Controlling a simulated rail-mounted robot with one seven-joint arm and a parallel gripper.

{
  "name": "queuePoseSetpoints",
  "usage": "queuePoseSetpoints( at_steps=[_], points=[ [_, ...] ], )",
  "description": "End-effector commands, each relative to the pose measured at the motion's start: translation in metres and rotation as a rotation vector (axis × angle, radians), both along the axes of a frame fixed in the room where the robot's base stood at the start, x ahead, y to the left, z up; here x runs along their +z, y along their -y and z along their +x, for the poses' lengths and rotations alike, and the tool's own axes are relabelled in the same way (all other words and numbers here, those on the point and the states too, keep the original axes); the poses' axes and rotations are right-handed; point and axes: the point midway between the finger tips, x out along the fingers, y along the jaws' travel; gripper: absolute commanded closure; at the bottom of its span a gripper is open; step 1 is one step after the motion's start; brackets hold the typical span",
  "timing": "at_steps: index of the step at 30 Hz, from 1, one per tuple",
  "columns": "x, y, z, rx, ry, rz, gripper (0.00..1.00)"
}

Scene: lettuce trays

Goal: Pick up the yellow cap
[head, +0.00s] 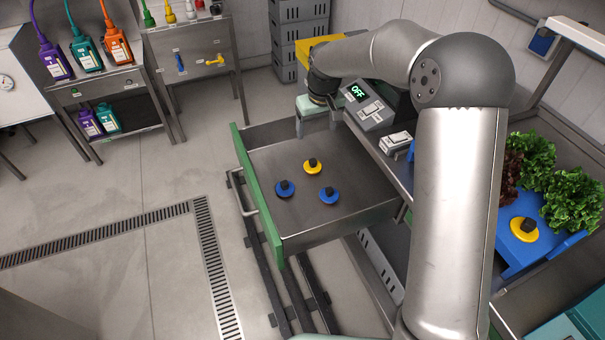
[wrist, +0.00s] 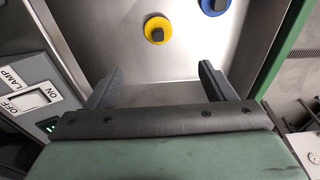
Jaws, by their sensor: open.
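A yellow cap (head: 313,166) with a dark knob lies in the open drawer (head: 345,215), behind two blue caps (head: 285,188) (head: 329,195). In the wrist view the yellow cap (wrist: 157,30) shows beyond the fingertips, roughly centred between them and apart from them. My gripper (wrist: 157,80) is open and empty. In the head view my gripper (head: 312,122) is over the back of the drawer; its fingers are partly hidden. Another yellow cap (head: 524,230) lies on a blue tray (head: 545,252) at the right.
The drawer's green front (head: 257,195) stands at its left. A control box (head: 369,106) showing OFF is right of my gripper. Lettuce heads (head: 574,198) stand at the far right. Grey crates (head: 299,35) are stacked behind. The drawer floor around the caps is clear.

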Motion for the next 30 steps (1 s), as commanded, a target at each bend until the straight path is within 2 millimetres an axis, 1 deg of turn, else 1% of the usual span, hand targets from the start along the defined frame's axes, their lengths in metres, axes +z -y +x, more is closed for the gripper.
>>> queuePoseSetpoints(
  at_steps=[9,12,16,23,30],
  points=[
    [-0.067,-0.004,0.007,0.001,-0.006,-0.001,0.24],
    [-0.086,-0.006,0.010,0.000,-0.005,-0.001,0.24],
    [-0.103,-0.007,0.013,-0.001,-0.004,-0.001,0.24],
    [-0.118,-0.008,0.015,0.000,-0.003,0.000,0.24],
    [-0.153,-0.010,0.022,0.000,-0.005,-0.001,0.24]
  ],
)
